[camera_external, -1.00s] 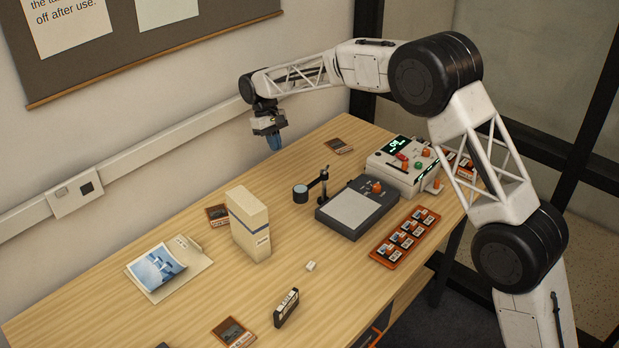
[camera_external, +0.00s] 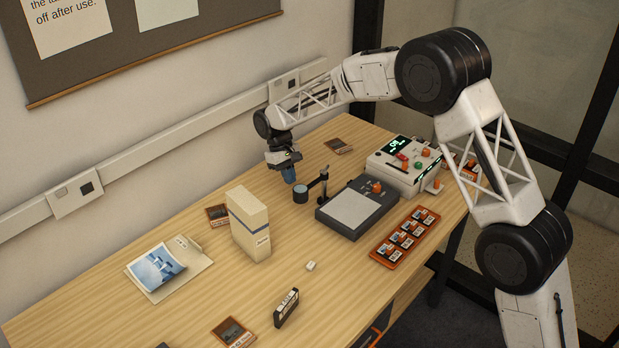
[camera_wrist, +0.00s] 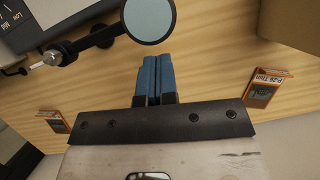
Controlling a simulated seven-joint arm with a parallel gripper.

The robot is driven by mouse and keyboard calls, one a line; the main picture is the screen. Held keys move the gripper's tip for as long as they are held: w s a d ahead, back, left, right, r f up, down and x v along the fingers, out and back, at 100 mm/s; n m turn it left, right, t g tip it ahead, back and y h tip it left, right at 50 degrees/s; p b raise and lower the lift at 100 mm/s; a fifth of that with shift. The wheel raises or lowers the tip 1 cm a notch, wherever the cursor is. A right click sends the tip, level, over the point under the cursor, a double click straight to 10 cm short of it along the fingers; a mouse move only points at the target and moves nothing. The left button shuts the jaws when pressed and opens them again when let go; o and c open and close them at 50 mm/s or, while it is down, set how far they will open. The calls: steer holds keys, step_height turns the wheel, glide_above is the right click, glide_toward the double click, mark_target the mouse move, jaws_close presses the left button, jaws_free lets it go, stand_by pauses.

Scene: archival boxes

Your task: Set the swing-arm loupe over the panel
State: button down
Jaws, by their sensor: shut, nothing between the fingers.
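The swing-arm loupe has a round blue-grey lens (camera_external: 300,194) on a black arm and post (camera_external: 324,184) at the left side of the panel. The lens hangs over bare table, left of the panel, not above it. The panel is a dark box with a pale top (camera_external: 350,212) and an orange knob. My gripper (camera_external: 290,177), with blue fingers, is shut and empty just above and behind the lens. In the wrist view the closed fingertips (camera_wrist: 151,62) point toward the lens (camera_wrist: 149,18), with a small gap visible below its rim. The loupe arm (camera_wrist: 90,42) runs left from the lens.
A tall cream box (camera_external: 249,226) stands left of the loupe. A grey console (camera_external: 398,165) with buttons is behind the panel, and an orange tray of slides (camera_external: 404,238) is at its right. A folder with a photo (camera_external: 166,268) and small framed slides (camera_external: 339,145) lie around the table.

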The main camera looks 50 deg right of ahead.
mark_target(299, 189)
steer(key=shift+s, duration=0.35)
steer(key=shift+s+a+n, duration=0.25)
steer(key=shift+s+n, duration=0.25)
stand_by(0.4)
steer(key=shift+s+a+n+h, duration=0.25)
steer(key=shift+s+n+h, duration=0.35)
steer(key=shift+s+n, duration=0.6)
steer(key=s+d+n+t+h, duration=0.3)
steer(key=s+d+n, duration=0.4)
steer(key=s+n, duration=0.4)
steer(key=shift+s+d+n+h, duration=0.3)
steer(key=shift+s+n, duration=0.1)
steer(key=shift+n, duration=0.9)
steer(key=shift+a, duration=0.1)
